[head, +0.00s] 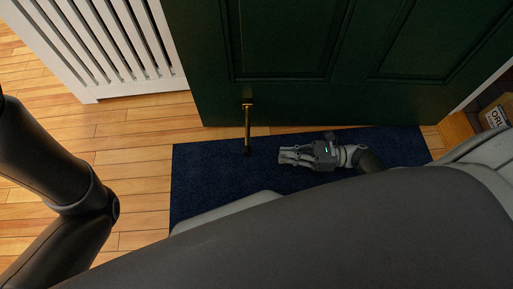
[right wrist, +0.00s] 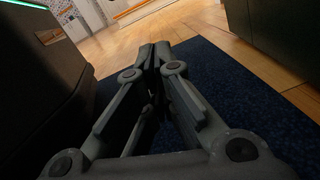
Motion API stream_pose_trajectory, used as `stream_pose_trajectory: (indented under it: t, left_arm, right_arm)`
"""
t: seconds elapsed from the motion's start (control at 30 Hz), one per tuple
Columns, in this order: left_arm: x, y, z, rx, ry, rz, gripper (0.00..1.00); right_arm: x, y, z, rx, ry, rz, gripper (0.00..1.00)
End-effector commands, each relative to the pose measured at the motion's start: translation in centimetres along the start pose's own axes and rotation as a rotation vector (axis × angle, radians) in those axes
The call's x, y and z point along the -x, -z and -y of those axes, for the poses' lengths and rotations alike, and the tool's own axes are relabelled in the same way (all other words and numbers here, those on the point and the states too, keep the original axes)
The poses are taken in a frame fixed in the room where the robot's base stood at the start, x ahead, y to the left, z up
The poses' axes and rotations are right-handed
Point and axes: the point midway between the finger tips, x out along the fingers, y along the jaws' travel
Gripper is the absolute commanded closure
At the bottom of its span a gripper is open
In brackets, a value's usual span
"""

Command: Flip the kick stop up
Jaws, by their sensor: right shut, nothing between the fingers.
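The kick stop (head: 247,128) is a slim brass leg with a dark foot, low on the green door (head: 290,60). It points down, and its foot is at the dark blue mat (head: 205,185). My right gripper (head: 283,156) is shut and empty, low over the mat, to the right of the kick stop and apart from it. In the right wrist view its closed fingers (right wrist: 155,62) point across the mat towards the wooden floor. The kick stop cannot be made out in that view. My left gripper is out of view.
A white slatted radiator cover (head: 110,45) stands at the left of the door. Bare wooden floor (head: 125,165) lies left of the mat.

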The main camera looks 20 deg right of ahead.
Motion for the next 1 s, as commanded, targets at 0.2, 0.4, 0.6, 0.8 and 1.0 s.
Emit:
stream_pose_trajectory:
  t: [0.2, 0.4, 0.6, 0.8, 1.0]
  left_arm:
    - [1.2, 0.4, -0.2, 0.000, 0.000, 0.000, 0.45]
    - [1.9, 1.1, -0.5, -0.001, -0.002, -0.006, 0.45]
    - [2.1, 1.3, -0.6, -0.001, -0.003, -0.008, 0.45]
    - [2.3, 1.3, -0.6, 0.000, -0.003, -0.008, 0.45]
    - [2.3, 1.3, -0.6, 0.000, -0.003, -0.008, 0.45]
  right_arm:
    - [-4.8, 0.2, 0.0, 0.000, -0.002, 0.004, 1.00]
    - [-8.3, -0.5, 0.0, 0.002, 0.000, 0.002, 1.00]
    - [-8.7, -2.6, 0.0, 0.001, 0.000, -0.001, 1.00]
    - [-9.0, -3.7, 0.0, -0.002, 0.001, 0.000, 1.00]
    - [-9.0, -3.9, 0.0, -0.004, 0.002, 0.000, 1.00]
